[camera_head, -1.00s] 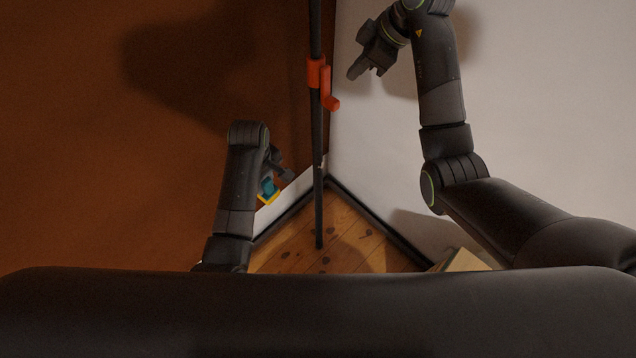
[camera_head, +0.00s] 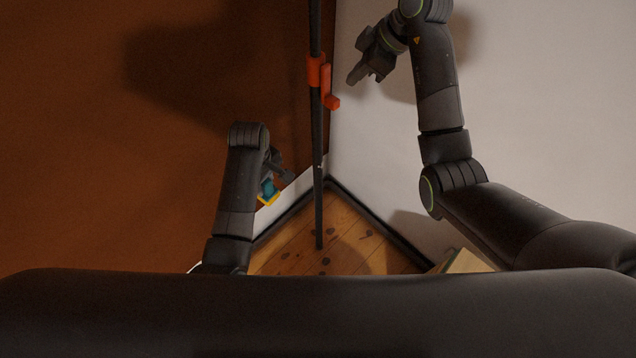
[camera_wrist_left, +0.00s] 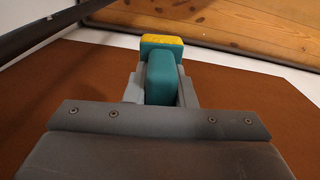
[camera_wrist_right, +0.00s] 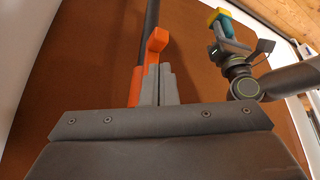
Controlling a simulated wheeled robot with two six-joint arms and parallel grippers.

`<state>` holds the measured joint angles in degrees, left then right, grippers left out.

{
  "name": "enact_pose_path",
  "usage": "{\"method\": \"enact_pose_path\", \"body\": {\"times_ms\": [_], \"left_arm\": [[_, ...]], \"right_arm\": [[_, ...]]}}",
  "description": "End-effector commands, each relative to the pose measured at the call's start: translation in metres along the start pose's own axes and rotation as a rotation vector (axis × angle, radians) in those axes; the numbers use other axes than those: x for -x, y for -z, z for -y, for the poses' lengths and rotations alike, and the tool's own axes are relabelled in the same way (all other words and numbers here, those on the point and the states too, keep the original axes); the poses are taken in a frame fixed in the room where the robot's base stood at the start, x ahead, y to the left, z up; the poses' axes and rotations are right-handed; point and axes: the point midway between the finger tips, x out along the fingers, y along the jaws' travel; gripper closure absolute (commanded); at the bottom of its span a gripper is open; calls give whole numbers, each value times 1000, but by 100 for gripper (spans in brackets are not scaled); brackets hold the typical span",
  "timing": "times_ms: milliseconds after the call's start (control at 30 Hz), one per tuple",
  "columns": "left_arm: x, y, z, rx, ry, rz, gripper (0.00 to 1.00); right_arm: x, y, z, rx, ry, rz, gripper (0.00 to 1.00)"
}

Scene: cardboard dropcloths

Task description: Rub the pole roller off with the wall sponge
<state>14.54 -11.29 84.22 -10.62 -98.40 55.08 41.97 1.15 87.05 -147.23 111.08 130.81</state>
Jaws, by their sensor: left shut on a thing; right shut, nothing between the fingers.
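My left gripper (camera_head: 272,181) is shut on the teal handle (camera_wrist_left: 161,78) of a sponge tool. Its yellow sponge pad (camera_wrist_left: 163,41) sticks out beyond the fingertips; it also shows in the right wrist view (camera_wrist_right: 219,15). A dark pole (camera_head: 318,180) runs down the middle of the head view, with an orange collar and a side grip (camera_head: 331,101). No roller head is clearly visible on it. The sponge is left of the pole and apart from it. My right gripper (camera_head: 357,74) is shut and empty, right of the orange collar.
A brown wall or panel (camera_head: 90,120) fills the left and a pale wall (camera_head: 560,110) the right. They meet in a corner behind the pole, above a wood-plank floor (camera_head: 300,245). A tan block (camera_head: 463,263) is partly hidden at the lower right.

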Motion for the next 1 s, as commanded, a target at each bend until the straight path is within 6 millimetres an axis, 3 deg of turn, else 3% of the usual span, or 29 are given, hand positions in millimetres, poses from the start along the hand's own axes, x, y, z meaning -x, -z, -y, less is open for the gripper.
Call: {"method": "enact_pose_path", "body": {"times_ms": [1000], "left_arm": [[-9, 0, 0, 0, 0, 0, 95]], "right_arm": [[-19, -10, 0, -1, 1, 0, 100]]}}
